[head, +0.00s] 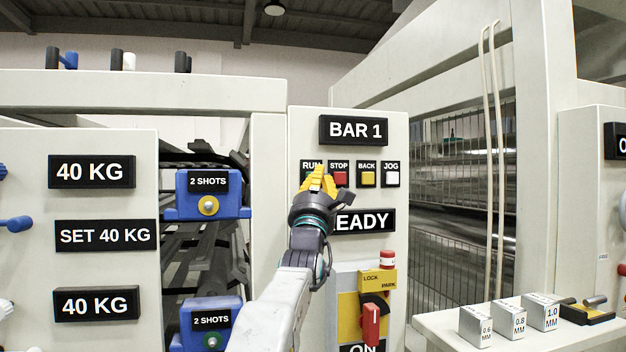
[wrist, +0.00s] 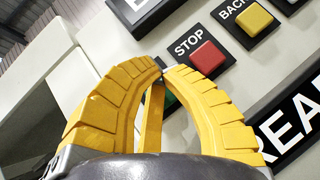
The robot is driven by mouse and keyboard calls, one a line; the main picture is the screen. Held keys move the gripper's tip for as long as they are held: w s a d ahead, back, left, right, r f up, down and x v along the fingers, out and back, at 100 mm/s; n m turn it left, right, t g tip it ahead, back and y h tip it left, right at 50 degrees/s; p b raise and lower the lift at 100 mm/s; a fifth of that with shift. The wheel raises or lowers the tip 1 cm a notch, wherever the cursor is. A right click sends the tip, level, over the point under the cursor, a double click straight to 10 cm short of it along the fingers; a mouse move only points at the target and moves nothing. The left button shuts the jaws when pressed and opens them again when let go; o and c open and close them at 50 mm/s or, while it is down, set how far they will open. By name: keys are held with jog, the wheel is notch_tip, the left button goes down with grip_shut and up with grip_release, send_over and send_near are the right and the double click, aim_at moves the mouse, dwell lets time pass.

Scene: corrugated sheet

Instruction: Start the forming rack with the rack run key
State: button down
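The RUN key (head: 309,165) is at the left end of a row of keys on the BAR 1 panel (head: 365,250). Its label shows in the head view, but my gripper covers most of the key face. In the wrist view a bit of the green RUN key (wrist: 171,102) shows between and behind the fingers. My gripper (head: 318,170) has yellow fingers, and its tips come together in front of the key; it also shows in the wrist view (wrist: 162,68). Nothing is held. I cannot tell whether the tips touch the key. The panel display reads READY (head: 365,220).
The red STOP key (head: 340,178) is close to the right of my fingertips. The yellow BACK key (head: 367,178) and white JOG key (head: 392,178) follow. Below are a red knob (head: 371,322) and a lock plate (head: 378,281). Marked blocks (head: 508,320) stand on a ledge at right.

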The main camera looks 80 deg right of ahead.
jog(key=shift+w+d, duration=0.15)
jog(key=shift+d, duration=0.2)
dwell(0.4)
jog(key=shift+a, duration=0.1)
dwell(0.3)
jog(key=shift+s+a+b, duration=0.3)
jog(key=shift+a+b, duration=0.35)
jog(key=shift+b, duration=0.05)
dwell(0.9)
